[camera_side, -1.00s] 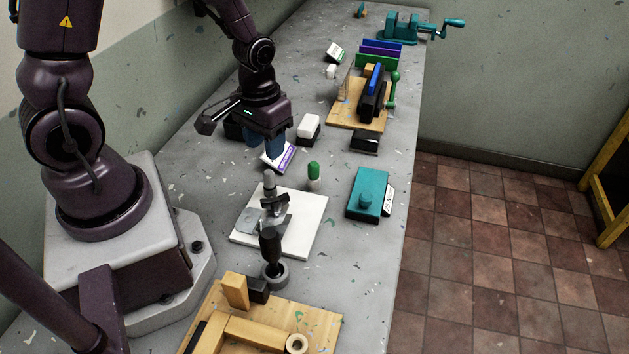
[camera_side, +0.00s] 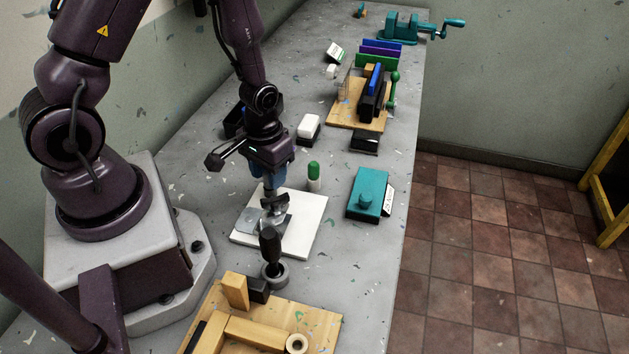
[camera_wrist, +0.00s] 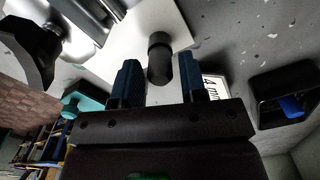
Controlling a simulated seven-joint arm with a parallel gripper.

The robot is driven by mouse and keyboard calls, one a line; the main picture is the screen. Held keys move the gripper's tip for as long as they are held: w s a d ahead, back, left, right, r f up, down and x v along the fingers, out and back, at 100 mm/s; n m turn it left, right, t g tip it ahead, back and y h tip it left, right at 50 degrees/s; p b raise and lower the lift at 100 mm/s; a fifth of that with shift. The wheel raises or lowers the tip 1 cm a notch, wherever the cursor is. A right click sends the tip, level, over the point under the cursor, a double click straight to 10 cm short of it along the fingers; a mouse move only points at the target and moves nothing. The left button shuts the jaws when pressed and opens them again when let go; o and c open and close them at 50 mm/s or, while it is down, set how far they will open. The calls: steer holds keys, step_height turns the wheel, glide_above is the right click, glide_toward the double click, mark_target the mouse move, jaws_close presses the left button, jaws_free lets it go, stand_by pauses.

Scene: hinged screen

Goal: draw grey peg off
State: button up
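The grey peg (camera_wrist: 160,60) stands up from the metal hinge fitting (camera_side: 268,222) on the white plate (camera_side: 310,215). In the wrist view its dark rounded end lies between the two blue fingers of my gripper (camera_wrist: 162,82), with a narrow gap visible on each side. In the side view my gripper (camera_side: 268,176) is just above the fitting, pointing down. The fingers there hide most of the peg. The fingers are apart and do not appear to press on the peg.
A white-topped block (camera_side: 309,126) is behind my gripper. A wooden fixture (camera_side: 255,330) fills the front.

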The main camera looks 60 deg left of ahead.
jaws_close()
steer(key=shift+r, duration=0.3)
steer(key=shift+r, duration=2.5)
